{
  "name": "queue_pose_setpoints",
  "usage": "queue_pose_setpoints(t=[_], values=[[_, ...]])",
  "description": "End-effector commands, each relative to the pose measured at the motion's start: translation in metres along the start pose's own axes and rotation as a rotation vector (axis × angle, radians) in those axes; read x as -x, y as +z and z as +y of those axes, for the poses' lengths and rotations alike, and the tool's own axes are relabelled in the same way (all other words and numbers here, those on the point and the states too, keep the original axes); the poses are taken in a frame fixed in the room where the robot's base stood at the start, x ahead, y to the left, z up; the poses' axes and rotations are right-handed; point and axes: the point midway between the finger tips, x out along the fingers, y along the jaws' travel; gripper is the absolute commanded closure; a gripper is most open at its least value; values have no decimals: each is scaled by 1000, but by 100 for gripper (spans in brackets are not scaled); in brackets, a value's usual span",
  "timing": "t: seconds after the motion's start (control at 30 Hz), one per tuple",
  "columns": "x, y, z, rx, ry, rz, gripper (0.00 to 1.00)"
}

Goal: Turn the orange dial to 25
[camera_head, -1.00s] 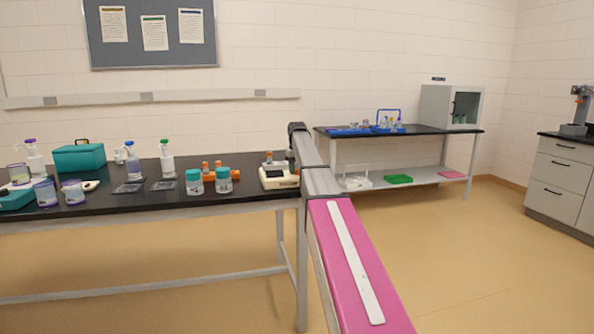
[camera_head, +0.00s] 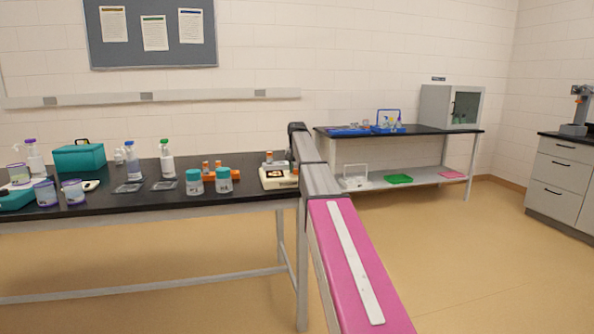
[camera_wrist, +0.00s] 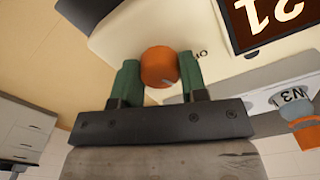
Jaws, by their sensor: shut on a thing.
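The orange dial (camera_wrist: 159,67) sits on the cream device, and it shows between the two green fingers of my gripper (camera_wrist: 157,80) in the wrist view. The fingers are closed on its sides. The device's dark display (camera_wrist: 272,20) shows large pale digits, a 2 and a 1, tilted and cut by the frame edge, so their order is hard to tell. In the head view the cream device (camera_head: 284,184) stands at the right end of the black bench. The dial and my fingertips cannot be made out there, near my arm.
Teal-lidded jars (camera_head: 224,180) and an orange rack (camera_head: 232,174) stand left of the device. Spray bottles (camera_head: 166,160) and a teal box (camera_head: 79,158) are farther left. A second table (camera_head: 340,132) with blue trays is behind at the right. Open floor lies between.

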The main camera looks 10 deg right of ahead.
Motion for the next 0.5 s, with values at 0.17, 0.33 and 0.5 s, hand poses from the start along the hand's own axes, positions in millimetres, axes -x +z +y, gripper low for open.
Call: queue_pose_setpoints(t=[0.17,0.33,0.5], values=[[0,0,0,-8,0,0,84],[0,0,0,-7,0,0,84],[0,0,0,-6,0,0,34]])
